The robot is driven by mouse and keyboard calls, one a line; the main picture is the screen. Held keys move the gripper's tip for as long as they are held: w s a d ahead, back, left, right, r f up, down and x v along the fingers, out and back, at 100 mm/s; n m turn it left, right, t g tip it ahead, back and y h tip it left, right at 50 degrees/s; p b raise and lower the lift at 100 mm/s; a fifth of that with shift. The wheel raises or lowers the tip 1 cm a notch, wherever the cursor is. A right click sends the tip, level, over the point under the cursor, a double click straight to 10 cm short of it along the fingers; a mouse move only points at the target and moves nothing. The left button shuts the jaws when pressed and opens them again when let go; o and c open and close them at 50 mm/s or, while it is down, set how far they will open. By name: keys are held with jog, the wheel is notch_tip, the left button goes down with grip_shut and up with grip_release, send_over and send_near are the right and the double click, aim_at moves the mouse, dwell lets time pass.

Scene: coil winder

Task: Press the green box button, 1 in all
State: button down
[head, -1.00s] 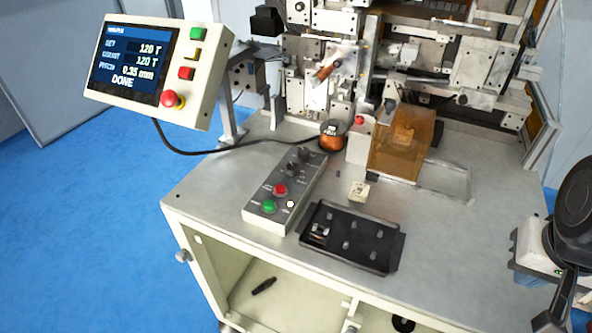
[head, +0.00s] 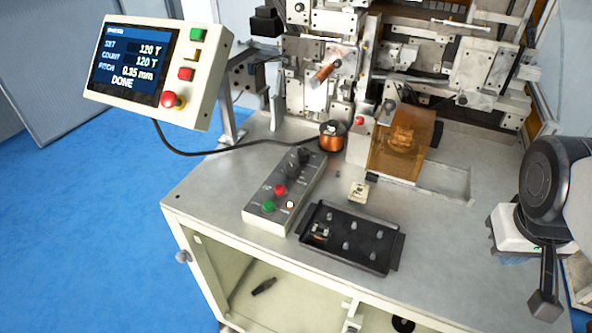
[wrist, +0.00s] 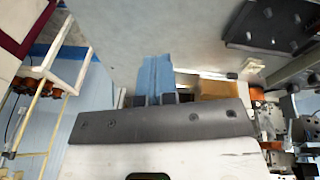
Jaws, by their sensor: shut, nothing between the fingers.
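The grey button box (head: 262,219) sits on the machine table near its front left edge. Its green button (head: 269,206) is at the near end, with a red button (head: 280,190) above it and a white one (head: 289,204) beside it. My gripper (wrist: 156,75) shows in the wrist view with its blue fingers together and nothing seen between them. In the head view my arm is at the far right, well away from the button box, and the fingertips cannot be made out. The green button is not visible in the wrist view.
A black tray (head: 325,250) with small pegs lies right of the button box. A small pale block (head: 358,191), a copper spool (head: 333,137) and an amber cover (head: 402,147) stand behind. The display panel (head: 213,82) reads DONE. The table's right part is bare.

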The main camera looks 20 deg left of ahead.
jog(key=w+a+n+t+h, duration=0.1)
jog(key=w+a+n, duration=0.55)
jog(key=a, duration=0.25)
jog(key=n+t+y, duration=0.3)
jog(key=n+t, duration=0.2)
jog(key=n, duration=1.4)
send_over(271, 205)
jog(key=shift+s+f, duration=0.1)
jog(key=shift+f, duration=0.1)
jog(key=shift+f, duration=0.15)
jog(key=shift+f, duration=4.25)
jog(key=shift+f, duration=0.6)
